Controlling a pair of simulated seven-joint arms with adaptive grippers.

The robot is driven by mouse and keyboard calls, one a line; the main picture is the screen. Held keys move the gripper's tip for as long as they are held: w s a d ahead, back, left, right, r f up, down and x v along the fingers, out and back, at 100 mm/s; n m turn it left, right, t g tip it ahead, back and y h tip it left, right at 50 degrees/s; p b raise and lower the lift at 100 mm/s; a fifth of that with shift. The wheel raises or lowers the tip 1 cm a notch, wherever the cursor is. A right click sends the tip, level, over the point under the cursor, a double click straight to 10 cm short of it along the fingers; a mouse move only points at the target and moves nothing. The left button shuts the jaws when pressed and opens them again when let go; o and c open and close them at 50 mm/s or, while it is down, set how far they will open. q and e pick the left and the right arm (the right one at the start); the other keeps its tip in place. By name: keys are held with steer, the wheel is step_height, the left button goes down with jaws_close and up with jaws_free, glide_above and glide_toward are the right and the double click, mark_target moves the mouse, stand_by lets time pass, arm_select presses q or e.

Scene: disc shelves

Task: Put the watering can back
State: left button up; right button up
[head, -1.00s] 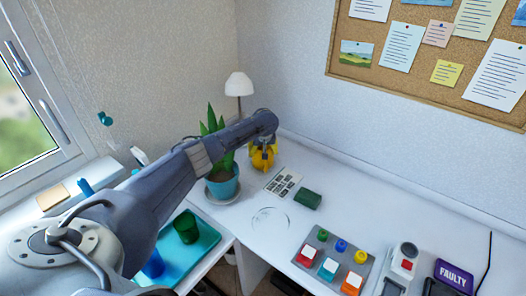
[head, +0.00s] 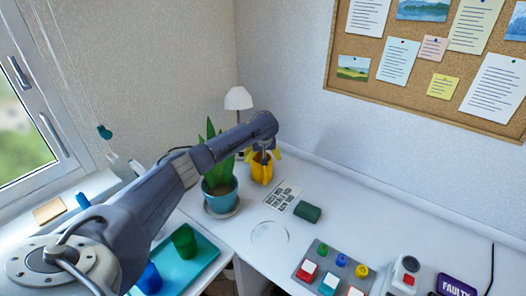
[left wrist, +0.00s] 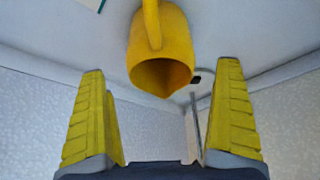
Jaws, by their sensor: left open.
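The yellow watering can (head: 262,173) stands on the desk at the back, beside the potted plant and in front of the lamp. My left gripper (head: 263,150) is above it in the head view, and the arm's end hides part of its top. In the left wrist view the can (left wrist: 162,50) shows its open mouth and a handle at the upper middle. The yellow fingers of my left gripper (left wrist: 160,68) are wide apart, one to each side of the can in the picture, not closed on it. My right gripper is not in view.
A plant in a teal pot (head: 220,192) stands close left of the can. A white lamp (head: 239,98) is behind. A note card (head: 283,196), a dark green block (head: 307,213), a thin circle outline (head: 270,233) and a button panel (head: 335,271) lie to the right and front.

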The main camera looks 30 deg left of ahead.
arm_select(q)
steer(key=shift+v, duration=3)
